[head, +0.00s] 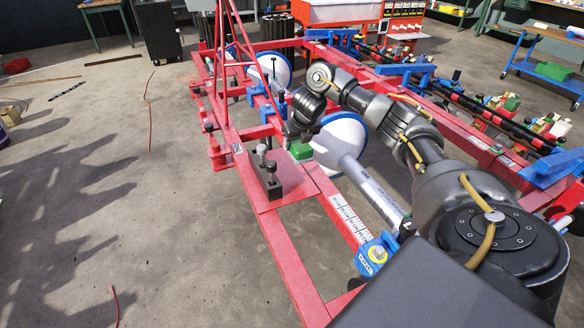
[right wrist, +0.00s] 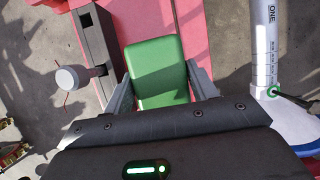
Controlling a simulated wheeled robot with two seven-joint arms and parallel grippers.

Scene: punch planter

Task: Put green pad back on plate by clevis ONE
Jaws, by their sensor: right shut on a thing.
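The green pad (head: 300,151) is between the fingers of my right gripper (head: 300,145), which is shut on it. In the right wrist view the pad (right wrist: 158,75) sits between both fingers (right wrist: 160,92), over the red plate (right wrist: 155,18). I cannot tell whether the pad touches the plate. The dark clevis block (head: 268,178) stands on the red plate (head: 290,187), left of the pad, with a grey pin. The clevis also shows in the right wrist view (right wrist: 95,40), apart from the pad. My left gripper is not in view.
A silver cylinder (head: 372,190) marked ONE in the right wrist view (right wrist: 265,45) lies right of the pad, by a white disc with a blue rim (head: 341,135). Red frame rails surround the plate. Bare concrete floor lies left. A blue cart (head: 545,68) stands far right.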

